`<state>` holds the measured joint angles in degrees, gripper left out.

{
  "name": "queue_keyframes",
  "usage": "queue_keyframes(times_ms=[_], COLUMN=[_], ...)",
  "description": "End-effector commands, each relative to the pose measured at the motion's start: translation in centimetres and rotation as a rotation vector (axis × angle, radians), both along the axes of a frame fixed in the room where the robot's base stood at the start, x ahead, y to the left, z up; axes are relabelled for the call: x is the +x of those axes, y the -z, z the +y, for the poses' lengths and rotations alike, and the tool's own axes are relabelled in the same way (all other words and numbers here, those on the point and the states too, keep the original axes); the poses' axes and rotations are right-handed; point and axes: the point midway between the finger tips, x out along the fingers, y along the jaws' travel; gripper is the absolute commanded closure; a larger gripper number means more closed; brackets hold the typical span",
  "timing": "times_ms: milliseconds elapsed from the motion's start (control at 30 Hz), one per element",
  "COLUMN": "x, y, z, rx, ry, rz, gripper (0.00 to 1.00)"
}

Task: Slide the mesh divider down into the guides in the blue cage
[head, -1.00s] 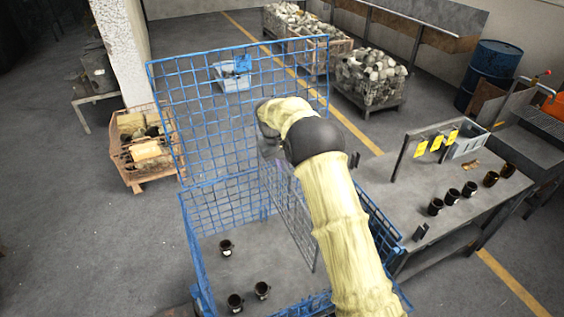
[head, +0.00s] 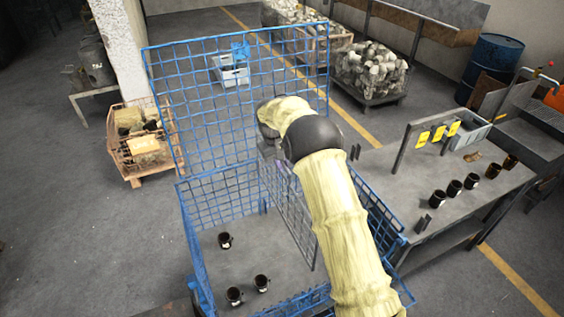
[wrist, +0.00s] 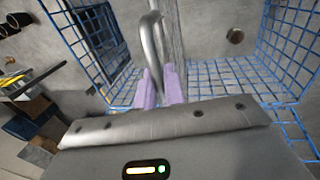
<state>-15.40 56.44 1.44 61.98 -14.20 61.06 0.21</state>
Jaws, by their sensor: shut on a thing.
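The blue cage (head: 190,237) stands in front of me, its tall mesh panel (head: 205,90) rising at the back. The grey mesh divider (head: 287,212) hangs upright inside it, right of the middle. My arm hides part of the divider and the cage's right side. In the wrist view my gripper (wrist: 160,74) has purple pads shut on the bent metal handle (wrist: 155,33) at the divider's top. The divider's mesh (wrist: 173,38) shows beyond the pads. I cannot make out the guides or whether the divider's edges are in them.
Several dark mugs (head: 261,282) stand on the cage floor left of the divider. A grey table (head: 400,190) with more mugs (head: 455,188) is close on the right. An orange crate (head: 140,160) stands left of the cage. Open floor (head: 70,240) lies to the left.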

Motion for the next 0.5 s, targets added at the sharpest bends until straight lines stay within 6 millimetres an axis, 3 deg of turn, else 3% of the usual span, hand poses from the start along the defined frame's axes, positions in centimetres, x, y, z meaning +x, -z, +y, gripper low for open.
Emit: queue_keyframes(times_ms=[500], x=[0.0], y=[2.7], z=[0.0], rx=[-0.001], ry=[0.0], rz=[-0.001], gripper=[1.0])
